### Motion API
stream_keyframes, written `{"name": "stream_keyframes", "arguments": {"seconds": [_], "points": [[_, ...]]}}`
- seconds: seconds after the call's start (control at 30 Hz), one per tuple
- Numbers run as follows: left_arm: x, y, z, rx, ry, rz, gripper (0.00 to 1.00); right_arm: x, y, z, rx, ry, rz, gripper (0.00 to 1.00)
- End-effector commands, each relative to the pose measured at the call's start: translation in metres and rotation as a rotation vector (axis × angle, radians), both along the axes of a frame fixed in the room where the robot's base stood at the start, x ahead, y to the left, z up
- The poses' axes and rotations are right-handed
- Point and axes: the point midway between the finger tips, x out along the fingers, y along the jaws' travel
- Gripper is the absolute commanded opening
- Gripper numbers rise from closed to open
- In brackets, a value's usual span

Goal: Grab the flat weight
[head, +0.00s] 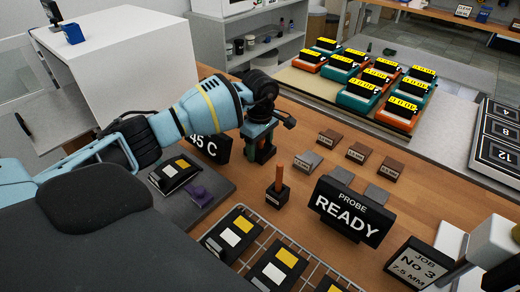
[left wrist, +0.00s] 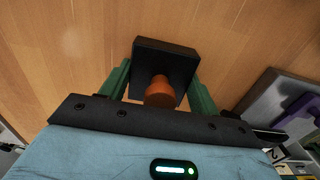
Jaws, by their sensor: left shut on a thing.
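My left gripper (head: 262,152) points down over the wooden table, near the middle of the head view. Its green fingers are shut on a black block with an orange knob (left wrist: 165,55), seen from above in the left wrist view. In the head view the fingers mostly hide this block; whether it touches the table I cannot tell. Small flat labelled blocks lie to the right of the gripper: brown ones (head: 360,152) behind and grey ones (head: 307,160) in front. I cannot tell which thing is the flat weight. My right gripper is not in view.
A black block with an upright orange stick (head: 272,196) stands just in front of the gripper. A grey mat (head: 222,185) with a purple piece (head: 200,195) lies to the left. The READY sign (head: 348,208) and a wire rack (head: 272,228) stand nearer.

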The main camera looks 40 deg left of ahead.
Motion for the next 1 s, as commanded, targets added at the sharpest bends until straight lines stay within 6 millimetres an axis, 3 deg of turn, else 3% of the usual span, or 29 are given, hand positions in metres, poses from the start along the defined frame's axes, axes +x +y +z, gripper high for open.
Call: {"name": "stream_keyframes", "arguments": {"seconds": [0.37,0.67,1.0], "points": [[0.002,0.0,0.006,-0.002,-0.007,0.0,0.0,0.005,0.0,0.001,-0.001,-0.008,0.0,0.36],[0.002,0.0,0.039,-0.001,-0.009,0.0,0.0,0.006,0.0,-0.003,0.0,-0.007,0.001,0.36],[-0.041,-0.008,0.042,-0.001,-0.007,-0.001,0.0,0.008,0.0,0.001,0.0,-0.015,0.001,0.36]]}}
